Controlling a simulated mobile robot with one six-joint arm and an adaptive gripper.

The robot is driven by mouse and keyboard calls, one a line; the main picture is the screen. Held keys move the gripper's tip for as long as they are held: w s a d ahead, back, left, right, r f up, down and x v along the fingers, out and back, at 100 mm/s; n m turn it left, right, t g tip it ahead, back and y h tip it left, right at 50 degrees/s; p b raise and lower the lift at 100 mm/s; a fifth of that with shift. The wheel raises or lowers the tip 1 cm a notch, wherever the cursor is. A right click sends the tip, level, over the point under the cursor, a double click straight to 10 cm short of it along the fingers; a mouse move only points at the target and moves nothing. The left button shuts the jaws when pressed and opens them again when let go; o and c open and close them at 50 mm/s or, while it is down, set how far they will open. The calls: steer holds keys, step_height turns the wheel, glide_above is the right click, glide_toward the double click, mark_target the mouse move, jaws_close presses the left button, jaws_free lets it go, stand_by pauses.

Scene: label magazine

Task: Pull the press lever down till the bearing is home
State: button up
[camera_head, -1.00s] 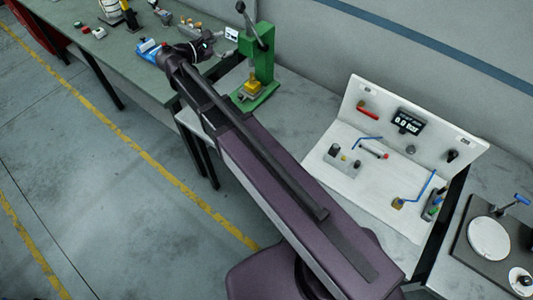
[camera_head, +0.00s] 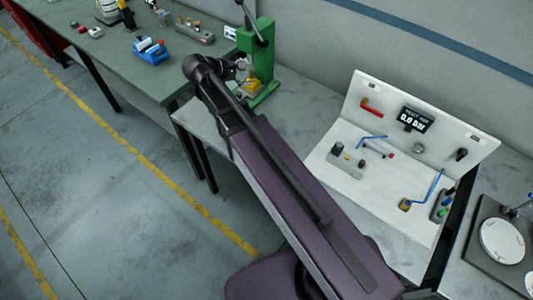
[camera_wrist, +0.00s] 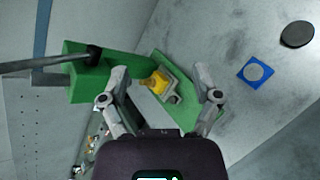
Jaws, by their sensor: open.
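The green press (camera_head: 263,62) stands on the grey bench. Its press lever (camera_head: 250,18) is a grey rod rising up and left from a dark hub, its upper end cut off by the picture's edge. In the wrist view the lever (camera_wrist: 38,65) reaches from the dark hub to the left edge. A yellow block (camera_wrist: 157,81) sits in a grey holder on the green base; I cannot make out the bearing. My gripper (camera_wrist: 161,72) is open and empty, its fingers spread on either side of the yellow block in the picture. It is apart from the lever.
A blue fixture (camera_head: 150,51) stands on the green-topped table (camera_head: 115,60). A white panel station (camera_head: 385,150) stands right of my arm. The wrist view shows a blue square with a grey disc (camera_wrist: 256,72) and a dark disc (camera_wrist: 297,34) on the clear bench.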

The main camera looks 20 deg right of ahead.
steer(key=s+d+f+m+g+y+b, duration=0.1)
steer(key=s+f+m+y+b, duration=0.2)
steer(key=f, duration=0.5)
steer(key=s+d+f+m+g+y+b, duration=0.1)
steer(key=s+f+m+y+b, duration=0.2)
steer(key=s+f+b, duration=0.3)
steer(key=s+d+f+m+g+y+b, duration=0.1)
steer(key=s+f+m+y+b, duration=0.2)
steer(key=f, duration=0.7)
steer(key=shift+s+m+b, duration=0.6)
steer(key=shift+s+b, duration=0.4)
steer(key=shift+b, duration=0.35)
steer(key=shift+s+a+f+m+g+y+b, duration=0.3)
steer(key=shift+s+f+m+y+b, duration=0.25)
steer(key=shift+f+y, duration=0.15)
steer(key=shift+s+m+y, duration=0.35)
steer(key=shift+s+y, duration=0.05)
steer(key=shift+s, duration=0.15)
